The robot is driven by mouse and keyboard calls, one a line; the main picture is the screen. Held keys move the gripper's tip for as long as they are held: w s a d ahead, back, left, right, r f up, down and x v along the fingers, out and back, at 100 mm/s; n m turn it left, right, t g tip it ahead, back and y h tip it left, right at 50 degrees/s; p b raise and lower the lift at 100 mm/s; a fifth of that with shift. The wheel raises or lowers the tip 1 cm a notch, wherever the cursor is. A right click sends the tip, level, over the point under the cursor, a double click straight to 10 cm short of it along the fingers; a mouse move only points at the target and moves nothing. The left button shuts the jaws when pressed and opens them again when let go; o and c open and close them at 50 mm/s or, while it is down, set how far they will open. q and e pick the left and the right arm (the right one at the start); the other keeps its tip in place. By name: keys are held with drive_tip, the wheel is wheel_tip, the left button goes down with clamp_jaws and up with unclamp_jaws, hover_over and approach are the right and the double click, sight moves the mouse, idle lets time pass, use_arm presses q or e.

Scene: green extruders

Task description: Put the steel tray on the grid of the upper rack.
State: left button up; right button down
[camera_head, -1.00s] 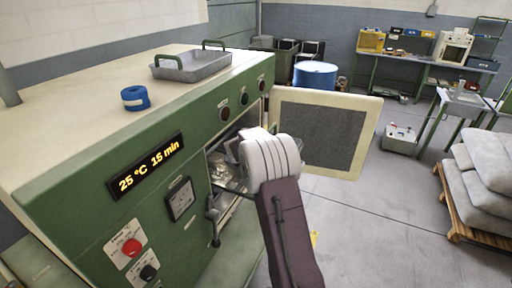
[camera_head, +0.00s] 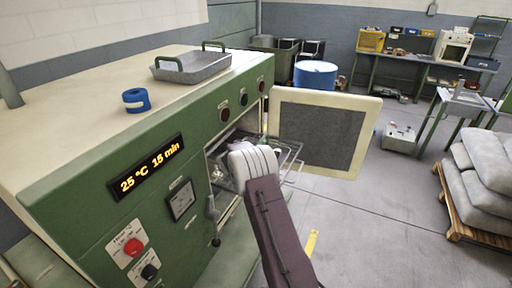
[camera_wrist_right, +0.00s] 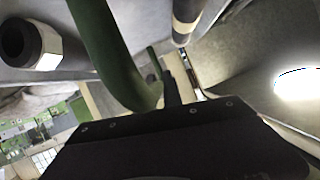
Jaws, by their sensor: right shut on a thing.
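The steel tray (camera_head: 194,67), shallow and grey with two green handles, rests on the cream top of the green oven (camera_head: 95,225). A wire rack (camera_head: 291,160) sticks out of the oven's opening, its grid bare where it shows. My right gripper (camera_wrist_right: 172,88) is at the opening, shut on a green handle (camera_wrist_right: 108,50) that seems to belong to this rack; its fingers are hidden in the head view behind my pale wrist. The rack's near part is also hidden there. My left gripper is not in view.
The oven door (camera_head: 322,132) stands open to the right of the opening. A blue tape roll (camera_head: 136,100) lies on the oven top. A blue drum (camera_head: 315,75) stands behind the door. Sacks on a pallet (camera_head: 462,222) are at far right.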

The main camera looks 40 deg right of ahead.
drive_tip(key=c, duration=1.5)
unclamp_jaws()
drive_tip(key=shift+f, duration=0.1)
drive_tip(key=shift+s+a+r, duration=0.1)
drive_tip(key=shift+a+r, duration=0.1)
drive_tip(key=b+v, duration=0.1)
drive_tip(key=v, duration=1)
drive_tip(key=shift+s+a+r, duration=0.15)
drive_tip(key=shift+s+a, duration=0.05)
